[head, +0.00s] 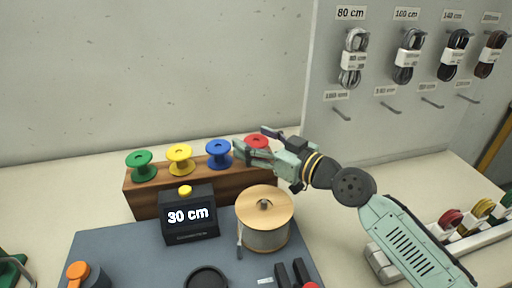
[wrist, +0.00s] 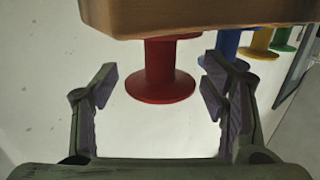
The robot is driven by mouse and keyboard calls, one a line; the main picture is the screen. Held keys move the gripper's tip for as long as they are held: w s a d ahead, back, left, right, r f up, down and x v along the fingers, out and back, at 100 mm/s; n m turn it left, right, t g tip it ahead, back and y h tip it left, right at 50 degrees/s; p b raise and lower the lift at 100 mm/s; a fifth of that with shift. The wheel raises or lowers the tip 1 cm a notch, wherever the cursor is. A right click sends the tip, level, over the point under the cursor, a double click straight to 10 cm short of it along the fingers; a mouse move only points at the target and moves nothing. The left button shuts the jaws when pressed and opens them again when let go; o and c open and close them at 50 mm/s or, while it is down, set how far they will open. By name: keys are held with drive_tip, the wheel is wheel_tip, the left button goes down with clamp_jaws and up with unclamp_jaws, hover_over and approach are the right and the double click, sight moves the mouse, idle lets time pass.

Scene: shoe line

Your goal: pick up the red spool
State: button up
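The red spool (head: 257,141) stands at the right end of the wooden rack (head: 150,205), beside the blue spool (head: 218,154). My gripper (head: 254,139) reaches it from the right, with its fingers on either side of it. In the wrist view, which looks upside down, the red spool (wrist: 160,85) hangs below the rack's edge (wrist: 200,18) between my two open fingers (wrist: 159,80). A gap shows on each side, so neither finger appears to touch it. The lower part of the red spool is partly hidden by my gripper in the head view.
A yellow spool (head: 180,159) and a green spool (head: 141,165) stand farther left on the rack. A black "30 cm" display box (head: 189,215) and a round wooden-topped drum (head: 264,212) stand in front. Coiled laces (head: 353,58) hang on the panel at right.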

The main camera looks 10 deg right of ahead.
drive_tip(key=c, duration=1.1)
drive_tip(key=shift+r, duration=0.1)
